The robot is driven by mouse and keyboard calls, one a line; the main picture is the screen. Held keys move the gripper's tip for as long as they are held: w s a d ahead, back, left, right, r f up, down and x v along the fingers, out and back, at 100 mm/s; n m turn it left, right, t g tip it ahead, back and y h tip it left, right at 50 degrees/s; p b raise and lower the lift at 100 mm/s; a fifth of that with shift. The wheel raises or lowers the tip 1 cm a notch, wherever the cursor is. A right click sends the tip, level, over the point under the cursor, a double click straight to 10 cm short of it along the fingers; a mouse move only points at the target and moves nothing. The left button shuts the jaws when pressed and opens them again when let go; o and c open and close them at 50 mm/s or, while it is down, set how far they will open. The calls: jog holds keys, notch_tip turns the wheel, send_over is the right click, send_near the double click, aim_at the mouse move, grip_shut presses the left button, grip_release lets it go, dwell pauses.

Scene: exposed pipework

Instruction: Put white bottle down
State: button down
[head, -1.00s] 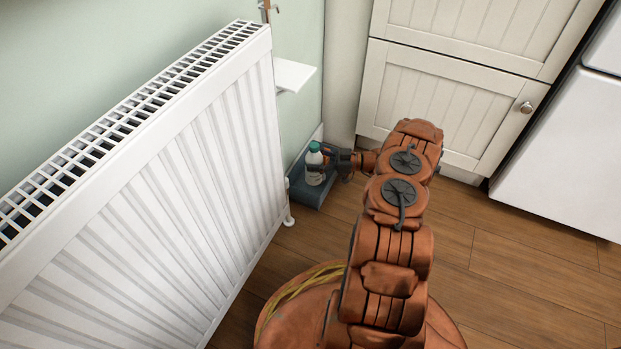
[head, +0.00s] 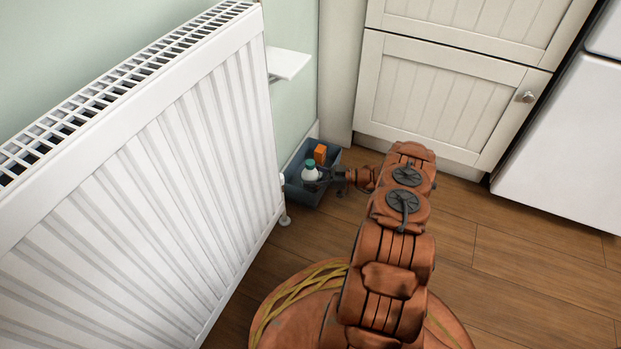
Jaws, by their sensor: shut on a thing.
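The white bottle (head: 309,172) with a teal cap is upright at the dark blue-grey bin (head: 300,200), beyond the radiator's far end. My gripper (head: 322,178) reaches in from the right and is shut on the bottle. The bottle's lower part is within the bin's outline. I cannot tell whether its base touches the bin's floor. My gripper's fingers are small and partly merge with the dark bin.
An orange item (head: 320,153) stands in the bin behind the bottle. A white radiator (head: 170,170) fills the left side. A small white shelf (head: 287,64) juts from the wall. Cream cabinets (head: 445,95) and a white appliance (head: 570,150) are at the right. Wooden floor lies open at lower right.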

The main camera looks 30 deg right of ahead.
jog(key=shift+c, duration=1.4)
grip_release()
jog(key=shift+s+d+r, duration=0.1)
jog(key=shift+d+r, duration=0.05)
jog(key=shift+d, duration=0.1)
jog(key=p+v, duration=0.1)
jog(key=v, duration=1)
jog(key=shift+s+d, duration=0.15)
jog(key=shift+d, duration=0.05)
